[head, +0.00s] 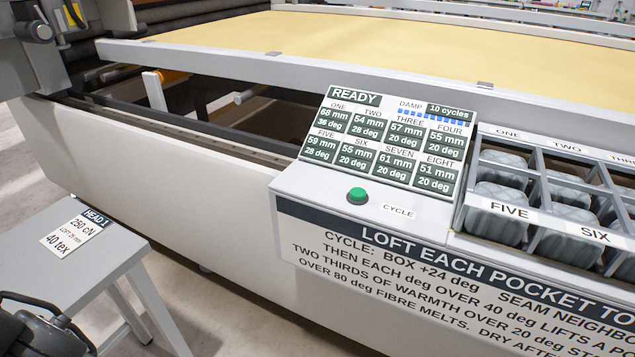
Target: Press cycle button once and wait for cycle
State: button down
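The green cycle button (358,195) sits on the light grey console (325,187), left of a label reading CYCLE (398,211). Above it a tilted display panel (383,142) reads READY, with DAMP and 10 cycles at top right. It lists pockets ONE to EIGHT with mm and deg values; ONE shows 68 mm, 36 deg, and FIVE shows 59 mm, 28 deg. Nothing covers the button. A dark shape at the lower left corner may be part of my arm; no gripper fingertips can be made out.
A divided tray (461,214) with grey quilted pockets stands right of the console. A sign (450,275) covers the console front. A small grey table (100,262) with a label card stands at lower left. A tan quilt surface (400,45) lies behind. Floor shows between table and gantry.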

aim_at(356, 193)
jog(key=i+j, duration=0.1)
jog(key=j, duration=0.3)
jog(key=i+j, duration=0.15)
jog(key=j, duration=0.25)
jog(key=i+j, duration=0.15)
jog(key=i, duration=0.35)
jog(key=k+u, duration=0.05)
